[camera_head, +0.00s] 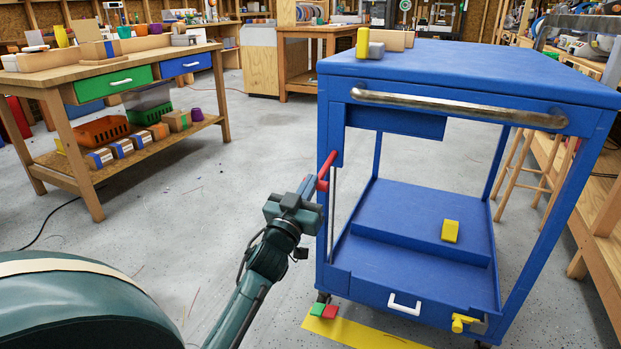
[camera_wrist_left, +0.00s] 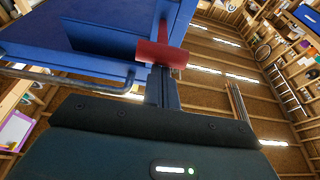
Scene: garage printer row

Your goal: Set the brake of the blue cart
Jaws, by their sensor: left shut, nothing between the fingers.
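The blue cart (camera_head: 440,70) stands at the right, with a metal push bar (camera_head: 460,108) along its near top edge. A red lever (camera_head: 327,170) sticks out at its left front post, above a thin vertical rod. The lever also shows in the left wrist view (camera_wrist_left: 163,54). A green pedal (camera_head: 318,309) and a red pedal (camera_head: 330,311) sit low by the left front wheel. My left gripper (camera_head: 309,187) is shut and empty, its tips close by the red lever; I cannot tell whether they touch it. My right gripper is out of view.
Yellow blocks lie on the cart's top (camera_head: 363,43) and lower shelf (camera_head: 450,231). A workbench (camera_head: 110,66) stands at the left. Floor between bench and cart is clear.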

